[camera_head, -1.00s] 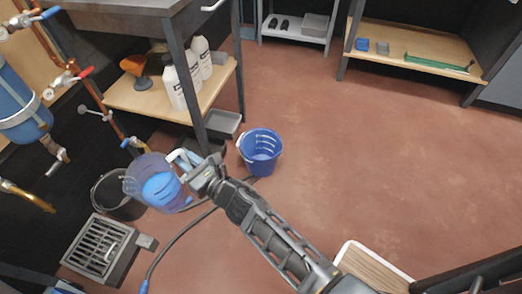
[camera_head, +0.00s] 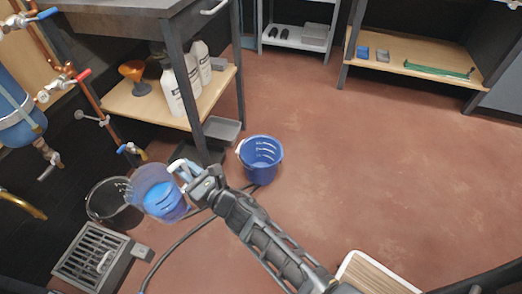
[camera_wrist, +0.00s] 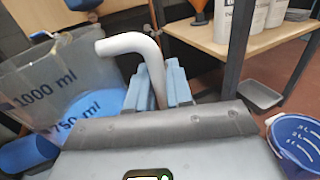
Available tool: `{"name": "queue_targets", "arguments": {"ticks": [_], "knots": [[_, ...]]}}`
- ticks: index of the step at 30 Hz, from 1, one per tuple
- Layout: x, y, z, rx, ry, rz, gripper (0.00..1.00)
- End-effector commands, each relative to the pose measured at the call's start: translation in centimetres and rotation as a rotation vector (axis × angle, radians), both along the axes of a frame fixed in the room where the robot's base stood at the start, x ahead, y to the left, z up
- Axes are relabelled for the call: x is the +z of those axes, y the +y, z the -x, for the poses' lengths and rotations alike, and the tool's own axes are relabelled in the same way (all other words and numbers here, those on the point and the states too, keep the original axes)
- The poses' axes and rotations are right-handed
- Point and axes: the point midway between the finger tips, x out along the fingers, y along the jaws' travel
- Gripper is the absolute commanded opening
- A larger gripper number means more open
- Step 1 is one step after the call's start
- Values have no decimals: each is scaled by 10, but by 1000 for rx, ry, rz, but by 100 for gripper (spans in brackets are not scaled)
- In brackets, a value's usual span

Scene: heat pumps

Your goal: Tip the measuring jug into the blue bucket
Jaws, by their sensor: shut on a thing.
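The measuring jug (camera_head: 158,192) is clear with blue liquid in it. My gripper (camera_head: 186,172) is shut on its handle and holds it up, tilted a little in the head view. In the wrist view the jug (camera_wrist: 62,85) fills the left side, with 1000 ml and 750 ml marks, and its pale handle (camera_wrist: 135,43) runs between my gripper's fingers (camera_wrist: 158,88). The blue bucket (camera_head: 261,160) stands upright on the floor to the right of my gripper, apart from the jug. Its rim (camera_wrist: 298,135) shows at the right edge of the wrist view.
A black bucket (camera_head: 108,203) stands behind the jug at left, near a floor grate (camera_head: 92,262). A dark hose (camera_head: 185,235) crosses the floor. A bench with a lower shelf (camera_head: 150,106) holds white bottles (camera_head: 185,80) and an orange funnel (camera_head: 133,72).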

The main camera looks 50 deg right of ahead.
Motion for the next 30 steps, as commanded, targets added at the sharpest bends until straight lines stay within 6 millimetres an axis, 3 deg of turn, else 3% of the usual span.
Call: {"name": "queue_targets", "arguments": {"ticks": [21,30], "knots": [[59,1,0,2,-4,-1,0],[61,0,0,1,-4,-1,0]]}}
